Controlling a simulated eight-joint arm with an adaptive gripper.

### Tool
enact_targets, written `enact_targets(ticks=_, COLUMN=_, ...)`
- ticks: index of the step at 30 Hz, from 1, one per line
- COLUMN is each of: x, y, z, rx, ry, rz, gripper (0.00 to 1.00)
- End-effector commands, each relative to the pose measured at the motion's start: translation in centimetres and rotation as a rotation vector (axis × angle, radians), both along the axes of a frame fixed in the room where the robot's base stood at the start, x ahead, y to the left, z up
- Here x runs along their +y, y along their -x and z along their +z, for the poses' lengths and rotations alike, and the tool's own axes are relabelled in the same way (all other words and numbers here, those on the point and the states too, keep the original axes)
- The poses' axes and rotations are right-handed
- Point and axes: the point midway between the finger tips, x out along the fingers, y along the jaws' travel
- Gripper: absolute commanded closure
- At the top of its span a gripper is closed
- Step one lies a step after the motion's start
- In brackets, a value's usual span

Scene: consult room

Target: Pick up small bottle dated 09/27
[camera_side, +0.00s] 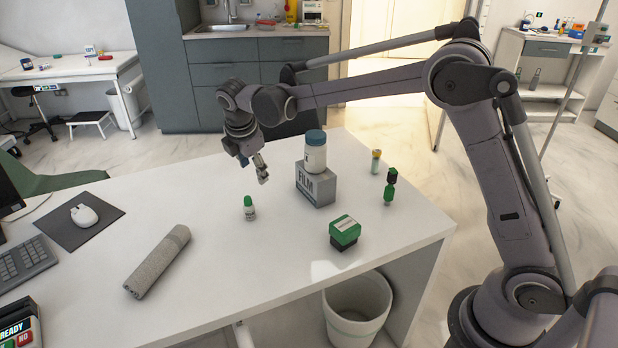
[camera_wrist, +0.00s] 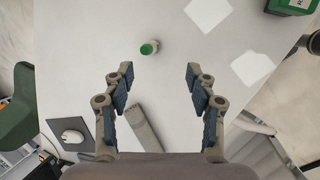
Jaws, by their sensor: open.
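A small white bottle with a green cap (camera_side: 249,208) stands upright on the white desk (camera_side: 215,240). In the wrist view the small bottle (camera_wrist: 149,47) shows from above, ahead of the fingers and left of the middle between them. No date can be read on it in either view. My gripper (camera_side: 263,176) is above the desk, behind the small bottle and apart from it. In the wrist view my gripper (camera_wrist: 159,80) has its two fingers wide apart with nothing between them.
A white jar with a blue lid (camera_side: 316,152) stands on a grey FILM box (camera_side: 316,188) right of my gripper. A grey roll (camera_side: 158,261) lies front left.

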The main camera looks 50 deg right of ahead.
Motion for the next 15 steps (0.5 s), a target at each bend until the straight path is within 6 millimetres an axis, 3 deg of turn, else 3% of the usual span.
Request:
enact_targets(ticks=3, x=1.0, y=-2.2, z=-2.8, rx=0.067, ry=0.06, rz=0.121, gripper=0.43)
enact_targets(ticks=7, x=1.9, y=-3.7, z=-5.5, rx=0.135, ry=0.116, rz=0.233, gripper=0.43)
enact_targets(ticks=15, x=2.5, y=-4.9, z=-8.4, rx=0.204, ry=0.167, rz=0.343, gripper=0.43)
